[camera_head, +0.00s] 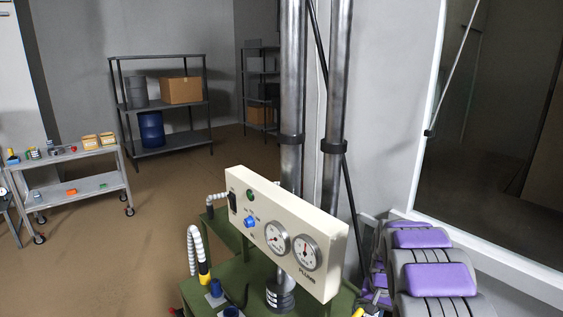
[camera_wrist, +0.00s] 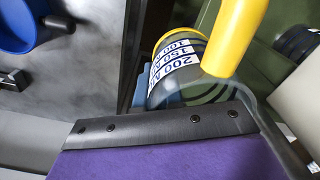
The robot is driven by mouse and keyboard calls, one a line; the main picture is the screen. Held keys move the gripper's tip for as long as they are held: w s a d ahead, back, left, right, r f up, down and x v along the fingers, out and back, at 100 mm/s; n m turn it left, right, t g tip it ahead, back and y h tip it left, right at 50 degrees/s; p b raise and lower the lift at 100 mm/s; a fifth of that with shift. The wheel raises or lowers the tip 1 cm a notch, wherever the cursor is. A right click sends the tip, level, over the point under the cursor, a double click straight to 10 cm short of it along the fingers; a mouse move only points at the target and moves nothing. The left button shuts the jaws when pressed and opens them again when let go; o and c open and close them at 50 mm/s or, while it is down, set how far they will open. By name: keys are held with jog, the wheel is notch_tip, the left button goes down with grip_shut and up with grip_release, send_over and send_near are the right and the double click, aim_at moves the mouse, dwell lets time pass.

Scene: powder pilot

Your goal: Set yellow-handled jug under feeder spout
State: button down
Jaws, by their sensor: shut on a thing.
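The jug (camera_wrist: 180,75) shows in the wrist view, with a printed scale band and a thick yellow handle (camera_wrist: 238,35). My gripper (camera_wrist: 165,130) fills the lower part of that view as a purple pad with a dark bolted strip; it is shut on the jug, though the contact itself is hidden. In the head view a small yellow piece (camera_head: 358,312) shows at the bottom edge, beside my purple-padded arm. A cream gauge panel (camera_head: 290,235) stands on a green machine. A pale ribbed hose (camera_head: 193,240) ends in a yellow-and-black piece. I cannot tell which part is the feeder spout.
Two steel columns (camera_head: 292,100) rise behind the panel. Blue parts (camera_head: 216,288) sit on the green machine top (camera_head: 190,290). A cart (camera_head: 75,160) with small items stands at the left. A shelf (camera_head: 160,100) with drums and a box is behind. The brown floor between is clear.

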jog(key=s+a+n, duration=0.4)
jog(key=a, duration=0.6)
jog(key=shift+r+n, duration=0.35)
jog(key=shift+n, duration=0.05)
jog(key=shift+s, duration=0.1)
